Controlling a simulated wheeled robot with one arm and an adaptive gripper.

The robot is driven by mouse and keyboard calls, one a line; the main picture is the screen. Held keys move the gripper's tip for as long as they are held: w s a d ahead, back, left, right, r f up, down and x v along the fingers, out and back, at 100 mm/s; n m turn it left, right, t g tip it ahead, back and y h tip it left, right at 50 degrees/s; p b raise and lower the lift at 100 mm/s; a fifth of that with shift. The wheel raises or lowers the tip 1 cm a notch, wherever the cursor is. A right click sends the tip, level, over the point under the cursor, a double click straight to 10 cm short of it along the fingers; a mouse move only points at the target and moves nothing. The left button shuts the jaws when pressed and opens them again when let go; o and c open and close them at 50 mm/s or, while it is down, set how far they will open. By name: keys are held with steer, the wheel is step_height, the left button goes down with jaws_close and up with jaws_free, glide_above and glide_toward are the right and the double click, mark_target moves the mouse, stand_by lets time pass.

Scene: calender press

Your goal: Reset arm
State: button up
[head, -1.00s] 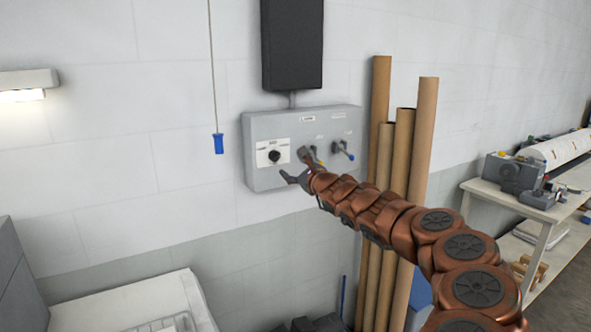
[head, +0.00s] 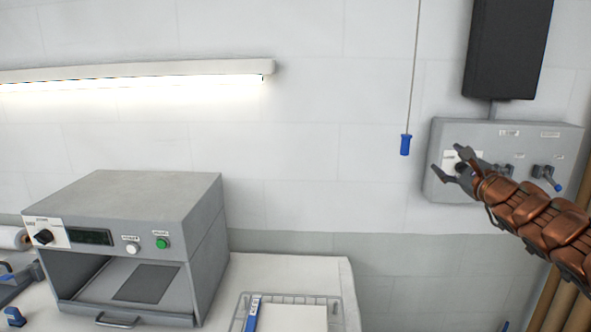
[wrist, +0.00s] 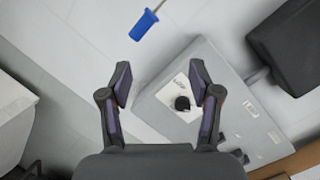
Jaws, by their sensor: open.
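My gripper (head: 453,163) is at the right of the head view, in front of a grey wall control box (head: 508,137). Its fingers are spread with nothing between them. In the wrist view my gripper (wrist: 160,90) is open, and the black rotary knob (wrist: 182,103) on its white plate shows between the fingers, beyond them. My copper-coloured arm reaches in from the right edge. It covers part of the box's lower front. A lever switch with a blue tip (head: 547,177) shows to the right of the gripper.
A blue pull-cord handle (head: 405,145) hangs left of the box; it also shows in the wrist view (wrist: 144,25). A black box (head: 508,48) is above. A grey machine (head: 150,220) and a wire tray (head: 243,318) sit on the white bench. Cardboard tubes (head: 556,290) stand lower right.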

steer(key=s+a+r+n+g+y, duration=0.25)
steer(key=a+n+y, duration=0.2)
steer(key=a, duration=0.55)
steer(key=s+a+r+n+g+y, duration=0.1)
steer(key=s+a+n+y, duration=0.25)
steer(key=a+n, duration=0.45)
steer(key=s+a+f+n+g, duration=0.35)
steer(key=s+a, duration=0.25)
steer(key=a, duration=0.2)
steer(key=s+a+f+n+g, duration=0.35)
steer(key=s+a, duration=0.25)
steer(key=a, duration=0.3)
steer(key=s+f+n+g+h, duration=0.4)
steer(key=s+f+g, duration=0.2)
steer(key=s+f, duration=0.9)
steer(key=s+d+f+n+g+h, duration=0.1)
steer(key=s+d+f+g+h, duration=0.1)
steer(key=s+d, duration=0.5)
steer(key=s+d+f+g+h, duration=0.2)
steer(key=s+d+f+h, duration=0.3)
steer(key=s+d+f, duration=0.2)
steer(key=shift+s+d+f+n, duration=0.2)
steer(key=shift+s+n, duration=0.15)
steer(key=shift+s, duration=0.25)
